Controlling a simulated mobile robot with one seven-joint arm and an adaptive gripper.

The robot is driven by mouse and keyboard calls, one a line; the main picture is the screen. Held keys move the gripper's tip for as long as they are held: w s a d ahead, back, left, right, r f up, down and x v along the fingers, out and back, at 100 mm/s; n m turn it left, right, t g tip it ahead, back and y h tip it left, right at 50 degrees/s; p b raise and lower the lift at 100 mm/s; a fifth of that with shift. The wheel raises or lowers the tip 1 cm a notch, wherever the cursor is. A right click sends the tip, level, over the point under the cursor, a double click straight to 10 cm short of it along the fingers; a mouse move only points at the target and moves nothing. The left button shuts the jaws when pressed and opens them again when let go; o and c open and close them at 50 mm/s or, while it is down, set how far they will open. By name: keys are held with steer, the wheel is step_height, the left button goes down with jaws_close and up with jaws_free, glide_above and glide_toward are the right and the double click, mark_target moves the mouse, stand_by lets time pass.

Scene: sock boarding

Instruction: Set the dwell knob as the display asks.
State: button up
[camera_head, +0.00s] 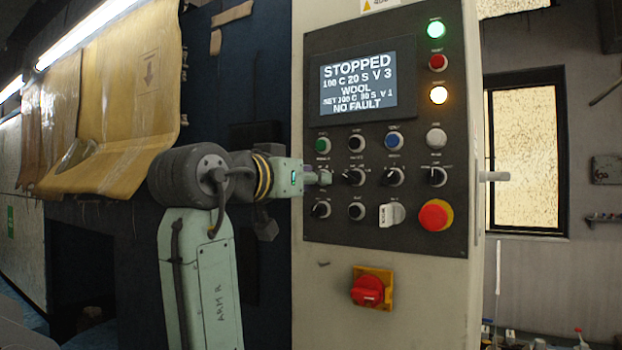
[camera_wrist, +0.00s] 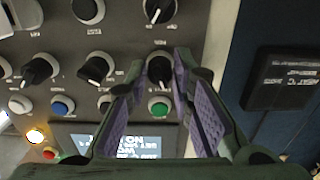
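The display (camera_head: 358,84) reads STOPPED, 20 S and V 3, WOOL, a smaller SET line that looks like 30 S and V 1, and NO FAULT; its temperature figures are not sharp. My gripper (camera_head: 320,177) is at the leftmost knob of the panel's middle knob row. In the wrist view, turned upside down, my gripper's purple-padded fingers (camera_wrist: 162,66) stand apart on either side of this black knob (camera_wrist: 159,71); contact is unclear. The green button (camera_wrist: 158,109) sits beside it. Knob labels are too small to read, so I cannot tell which is the dwell knob.
Other black knobs (camera_head: 353,176) are close to the right, with more below. A red emergency button (camera_head: 436,215) is at the lower right of the panel. A red rotary switch (camera_head: 368,289) sits below. Green and amber lamps (camera_head: 438,95) are lit.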

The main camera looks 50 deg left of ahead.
jaws_close()
steer(key=shift+m, duration=3.9)
steer(key=o, duration=0.5)
jaws_free()
steer(key=shift+s, duration=0.1)
